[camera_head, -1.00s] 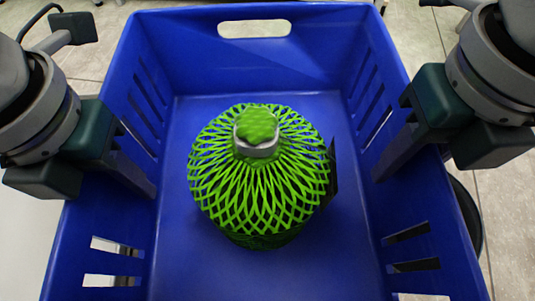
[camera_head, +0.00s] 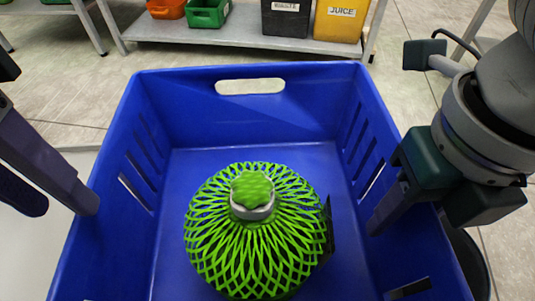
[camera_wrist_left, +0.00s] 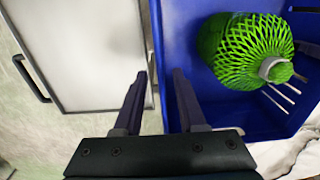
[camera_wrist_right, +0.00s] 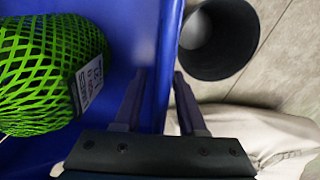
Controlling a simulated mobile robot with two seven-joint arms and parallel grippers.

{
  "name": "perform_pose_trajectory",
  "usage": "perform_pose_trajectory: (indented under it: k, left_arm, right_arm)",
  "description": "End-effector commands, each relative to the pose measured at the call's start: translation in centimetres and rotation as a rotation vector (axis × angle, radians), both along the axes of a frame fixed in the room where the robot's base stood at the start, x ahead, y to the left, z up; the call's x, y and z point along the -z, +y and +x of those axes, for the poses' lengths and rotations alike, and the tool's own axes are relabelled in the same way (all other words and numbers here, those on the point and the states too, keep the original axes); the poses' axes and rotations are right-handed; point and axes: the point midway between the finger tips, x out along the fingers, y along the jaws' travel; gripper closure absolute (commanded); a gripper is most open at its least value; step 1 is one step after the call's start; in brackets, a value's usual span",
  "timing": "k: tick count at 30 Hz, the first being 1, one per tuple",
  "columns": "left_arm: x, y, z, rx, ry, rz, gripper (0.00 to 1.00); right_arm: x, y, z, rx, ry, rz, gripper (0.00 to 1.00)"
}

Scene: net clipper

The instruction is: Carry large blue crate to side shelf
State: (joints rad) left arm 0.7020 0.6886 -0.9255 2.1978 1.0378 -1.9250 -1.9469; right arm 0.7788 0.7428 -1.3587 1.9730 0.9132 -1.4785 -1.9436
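The large blue crate (camera_head: 250,110) fills the middle of the head view, with its open top facing up. A rounded object in green netting (camera_head: 255,235), with a grey collar and green top, stands inside it. My left gripper (camera_head: 65,208) is open above the crate's left side. The left wrist view shows its separated fingers (camera_wrist_left: 160,85), with the crate's wall edge beyond the gap. My right gripper (camera_wrist_right: 160,85) is open, with its fingers astride the crate's right wall. In the head view, one right finger (camera_head: 390,210) is inside that wall; the other is hidden.
A grey shelf (camera_head: 220,36) stands beyond the crate, holding orange, green, black and yellow bins; the yellow bin (camera_head: 340,18) reads JUICE. A white surface (camera_head: 20,250) lies left of the crate. A dark round bin (camera_wrist_right: 220,40) stands right of the crate. Tiled floor is clear between crate and shelf.

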Motion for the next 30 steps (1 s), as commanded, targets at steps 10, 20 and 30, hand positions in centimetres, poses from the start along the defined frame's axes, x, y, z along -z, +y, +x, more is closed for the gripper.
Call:
perform_pose_trajectory:
  k: [10,20,30]
  left_arm:
    - [-0.5,0.0,0.0,0.0,0.001,-0.001,0.6]
    - [-0.5,0.0,0.0,0.0,0.001,-0.001,0.6]
    - [-0.5,0.0,0.0,0.0,0.0,-0.001,0.6]
  right_arm:
    - [-4.9,0.0,0.2,-0.003,-0.007,0.003,0.6]
    - [-11.1,0.0,0.1,0.0,-0.003,0.001,0.6]
    - [-12.0,0.0,0.0,0.0,0.0,0.0,0.6]
